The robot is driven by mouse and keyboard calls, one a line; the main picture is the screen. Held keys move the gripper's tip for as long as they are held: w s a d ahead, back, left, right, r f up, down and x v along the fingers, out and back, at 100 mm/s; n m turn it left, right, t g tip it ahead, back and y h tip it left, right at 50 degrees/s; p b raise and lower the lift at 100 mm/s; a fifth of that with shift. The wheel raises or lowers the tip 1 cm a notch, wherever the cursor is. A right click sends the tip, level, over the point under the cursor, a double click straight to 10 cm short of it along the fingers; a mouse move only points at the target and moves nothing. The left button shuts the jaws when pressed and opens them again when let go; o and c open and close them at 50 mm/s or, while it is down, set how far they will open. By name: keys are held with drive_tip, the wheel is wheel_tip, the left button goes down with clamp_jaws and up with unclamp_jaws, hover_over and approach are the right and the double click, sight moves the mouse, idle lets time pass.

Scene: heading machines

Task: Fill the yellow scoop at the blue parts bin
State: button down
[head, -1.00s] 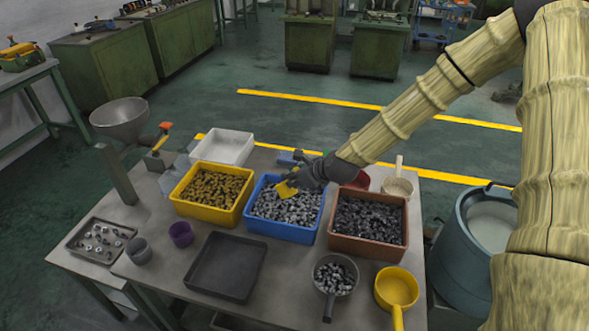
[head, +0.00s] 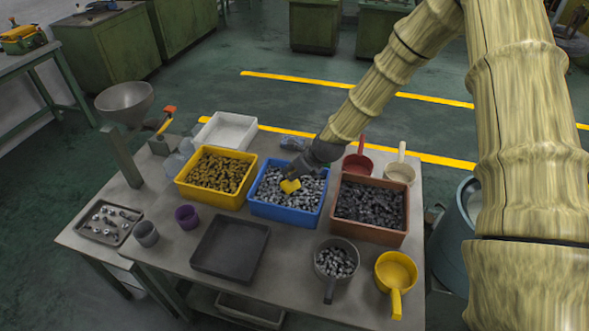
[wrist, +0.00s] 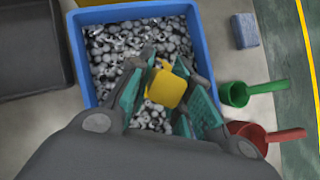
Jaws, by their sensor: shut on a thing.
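The blue parts bin (head: 287,222) stands mid-table and is full of small grey metal parts (head: 270,190). My gripper (head: 292,180) is over the bin, tilted down. It is shut on a small yellow scoop (head: 290,187), which is at the surface of the parts. In the wrist view the yellow scoop (wrist: 167,88) sits between the teal finger pads of my gripper (wrist: 163,97), inside the blue rim (wrist: 82,60). I cannot tell whether it holds parts. A larger yellow pan-shaped scoop (head: 396,271) lies at the front right.
A yellow bin (head: 212,198) stands left of the blue bin, a brown bin (head: 368,233) right. Red (head: 358,164) and cream (head: 400,172) scoops lie behind. A green scoop (wrist: 236,94) shows in the wrist view. A dark tray (head: 230,250) and a grey scoop of parts (head: 335,264) are in front.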

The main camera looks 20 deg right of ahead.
sight(294, 182)
drive_tip(key=f, duration=0.1)
drive_tip(key=f+b, duration=0.1)
drive_tip(key=shift+w+a+f, duration=0.2)
drive_tip(key=shift+w+f, duration=0.1)
drive_tip(key=shift+f, duration=0.05)
drive_tip(key=shift+w+b, duration=0.3)
drive_tip(key=shift+w, duration=0.2)
drive_tip(key=shift+w+a, duration=0.35)
drive_tip(key=shift+w, duration=0.35)
drive_tip(key=shift+f+b, duration=0.25)
drive_tip(key=shift+b, duration=0.3)
drive_tip(key=shift+s+d+f+t+b, duration=0.15)
drive_tip(key=shift+s+t+b, duration=0.1)
drive_tip(key=shift+t+b, duration=0.45)
drive_tip(key=shift+s+f+t+y+b, duration=0.3)
drive_tip(key=shift+t+b, duration=0.1)
drive_tip(key=shift+b, duration=0.8)
drive_tip(key=shift+s+d+f+t+b, duration=0.15)
drive_tip(key=shift+t+b, duration=0.15)
drive_tip(key=shift+b, duration=0.4)
drive_tip(key=t+b, duration=0.1)
drive_tip(key=b, duration=0.4)
drive_tip(key=shift+s+d+f+t+y, duration=0.1)
drive_tip(key=shift+s+f+t+y, duration=0.2)
drive_tip(key=shift+s+t+y, duration=0.1)
